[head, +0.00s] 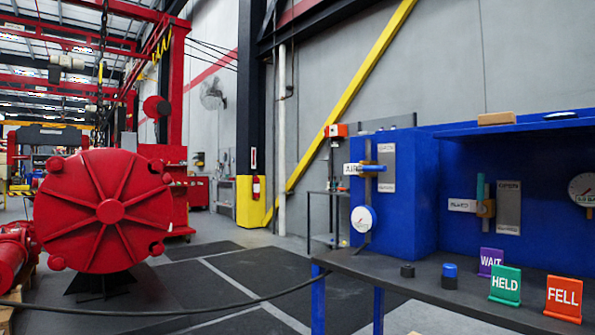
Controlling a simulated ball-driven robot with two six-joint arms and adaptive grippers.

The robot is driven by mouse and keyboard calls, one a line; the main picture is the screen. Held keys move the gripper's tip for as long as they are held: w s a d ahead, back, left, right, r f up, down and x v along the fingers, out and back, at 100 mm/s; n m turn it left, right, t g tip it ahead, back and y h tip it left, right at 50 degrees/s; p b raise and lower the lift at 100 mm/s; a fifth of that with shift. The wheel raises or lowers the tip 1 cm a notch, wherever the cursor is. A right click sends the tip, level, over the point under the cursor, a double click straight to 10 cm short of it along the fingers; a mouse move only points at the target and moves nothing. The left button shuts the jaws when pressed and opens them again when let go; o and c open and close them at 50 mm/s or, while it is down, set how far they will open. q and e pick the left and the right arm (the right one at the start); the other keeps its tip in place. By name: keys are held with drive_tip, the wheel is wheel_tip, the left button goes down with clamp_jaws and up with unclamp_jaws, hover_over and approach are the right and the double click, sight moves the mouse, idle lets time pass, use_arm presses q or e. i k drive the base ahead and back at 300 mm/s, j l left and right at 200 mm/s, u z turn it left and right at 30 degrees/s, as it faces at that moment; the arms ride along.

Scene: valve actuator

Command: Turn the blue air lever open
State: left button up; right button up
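The blue air lever (373,168) is on the front of the blue cabinet (409,215), beside a white AIR label (351,169). It looks small and lies roughly horizontal across a brownish valve body. A grey plate (387,168) is mounted just right of it. A white round gauge (363,219) sits below the lever. Neither of my grippers is in view, and nothing covers the lever.
A dark bench (420,285) holds purple WAIT (490,262), green HELD (505,286) and orange FELL (564,298) signs and two small cylinders. A teal bleed lever (480,188) stands upright at right. A large red machine (105,211) stands left; the floor between is open.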

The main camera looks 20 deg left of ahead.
sight(370, 169)
drive_tip(key=u, duration=0.15)
drive_tip(key=i+j+z, duration=0.15)
drive_tip(key=z, duration=0.45)
drive_tip(key=i+j+z, duration=0.15)
drive_tip(key=j, duration=0.25)
drive_tip(key=i+j+z, duration=0.15)
drive_tip(key=j, duration=0.25)
drive_tip(key=i+j+z, duration=0.2)
drive_tip(key=j, duration=0.25)
drive_tip(key=j+z, duration=0.15)
drive_tip(key=j, duration=0.25)
